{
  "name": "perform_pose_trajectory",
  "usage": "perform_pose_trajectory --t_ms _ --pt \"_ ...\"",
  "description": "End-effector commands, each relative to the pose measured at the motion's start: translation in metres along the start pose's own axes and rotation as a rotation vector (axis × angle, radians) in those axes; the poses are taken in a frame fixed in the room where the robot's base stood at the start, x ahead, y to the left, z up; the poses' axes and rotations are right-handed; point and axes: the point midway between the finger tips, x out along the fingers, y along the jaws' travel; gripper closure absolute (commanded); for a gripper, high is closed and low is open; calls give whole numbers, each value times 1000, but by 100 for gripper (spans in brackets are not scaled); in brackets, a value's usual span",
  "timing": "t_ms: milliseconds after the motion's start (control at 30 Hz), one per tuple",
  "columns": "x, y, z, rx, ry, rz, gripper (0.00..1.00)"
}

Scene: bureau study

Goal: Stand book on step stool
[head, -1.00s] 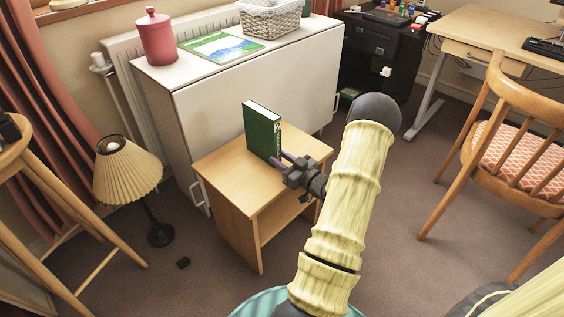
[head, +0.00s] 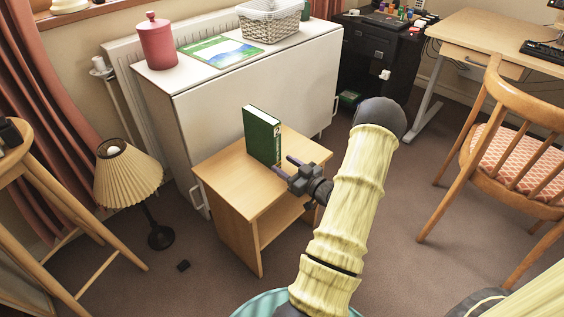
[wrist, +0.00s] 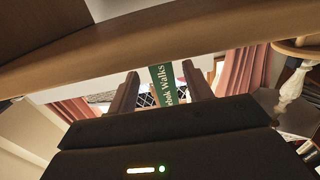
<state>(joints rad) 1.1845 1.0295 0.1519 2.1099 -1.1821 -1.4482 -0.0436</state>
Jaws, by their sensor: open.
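A green book (head: 262,136) with white page edges stands upright on the top of the light wooden step stool (head: 225,182), near its back edge. My gripper (head: 272,176) is open at the near right side of the book, its fingers pointing toward the spine. A small gap shows between fingers and book. In the wrist view the green spine (wrist: 166,86) with white lettering shows between the two spread fingers (wrist: 160,74). The fingers do not appear to touch it. A wooden board edge crosses the top of that view.
A white cabinet (head: 250,85) stands right behind the stool, with a red canister (head: 157,42) and a basket (head: 270,20) on top. A pleated lamp (head: 127,176) is at left, a wooden chair (head: 505,180) at right. Carpet between stool and chair is clear.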

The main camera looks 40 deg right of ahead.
Motion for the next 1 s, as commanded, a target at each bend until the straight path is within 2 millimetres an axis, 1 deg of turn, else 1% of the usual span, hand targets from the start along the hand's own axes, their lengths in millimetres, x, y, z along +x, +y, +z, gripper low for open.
perform_pose_trajectory --t_ms 33,300,400,500,633,1000 --pt "-10 0 -3 4 -2 3 49" --pt "-64 0 -2 5 -2 4 49" --pt "-81 0 -2 3 -1 3 49" --pt "-92 0 -2 3 0 2 49" --pt "-98 0 -1 2 1 1 49" --pt "-98 0 0 2 1 0 49"
